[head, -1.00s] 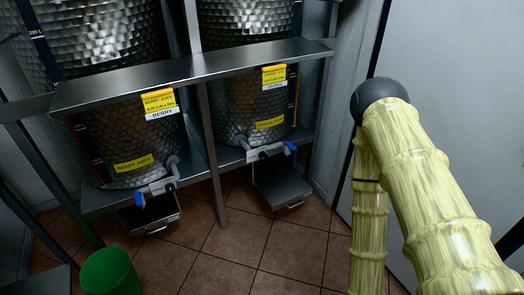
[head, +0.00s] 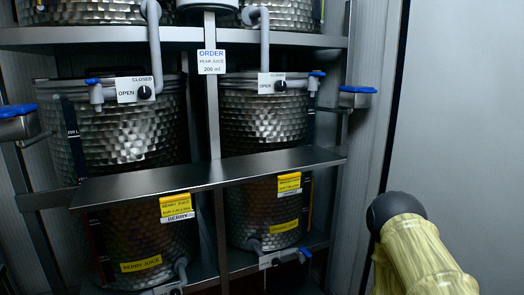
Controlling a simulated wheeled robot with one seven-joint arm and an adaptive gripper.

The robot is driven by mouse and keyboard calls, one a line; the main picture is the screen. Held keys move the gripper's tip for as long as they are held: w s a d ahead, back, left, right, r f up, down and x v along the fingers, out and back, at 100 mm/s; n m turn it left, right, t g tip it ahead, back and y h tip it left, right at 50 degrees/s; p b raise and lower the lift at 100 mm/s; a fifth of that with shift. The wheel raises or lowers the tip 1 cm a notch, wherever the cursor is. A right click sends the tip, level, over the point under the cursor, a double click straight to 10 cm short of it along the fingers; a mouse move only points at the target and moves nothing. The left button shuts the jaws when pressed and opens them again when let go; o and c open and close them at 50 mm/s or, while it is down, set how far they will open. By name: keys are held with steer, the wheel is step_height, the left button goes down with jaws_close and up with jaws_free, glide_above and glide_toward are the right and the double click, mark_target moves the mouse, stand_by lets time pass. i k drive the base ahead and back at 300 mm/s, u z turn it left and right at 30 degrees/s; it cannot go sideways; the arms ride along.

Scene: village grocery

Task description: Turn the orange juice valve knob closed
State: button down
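The right tank (head: 262,130) has a yellow price label (head: 289,184) and a lower yellow label (head: 284,227), whose small print I cannot read surely; the left tank's labels read berry juice. A black knob (head: 281,85) sits on a white OPEN/CLOSED plate (head: 265,83) at the right tank's top pipe. Low on the right tank is an outlet valve (head: 276,262) with a plate and dark knob, with a blue handle (head: 304,253) beside it.
The left berry tank (head: 130,135) has a similar black knob (head: 145,92) above and an outlet valve at the bottom edge. A metal shelf (head: 200,178) crosses in front of both tanks. A white order sign (head: 211,62) hangs on the post. A pale wall (head: 460,120) stands right.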

mark_target(276, 263)
steer(key=z, duration=1.75)
steer(key=i, duration=0.8)
steer(key=u, duration=2.6)
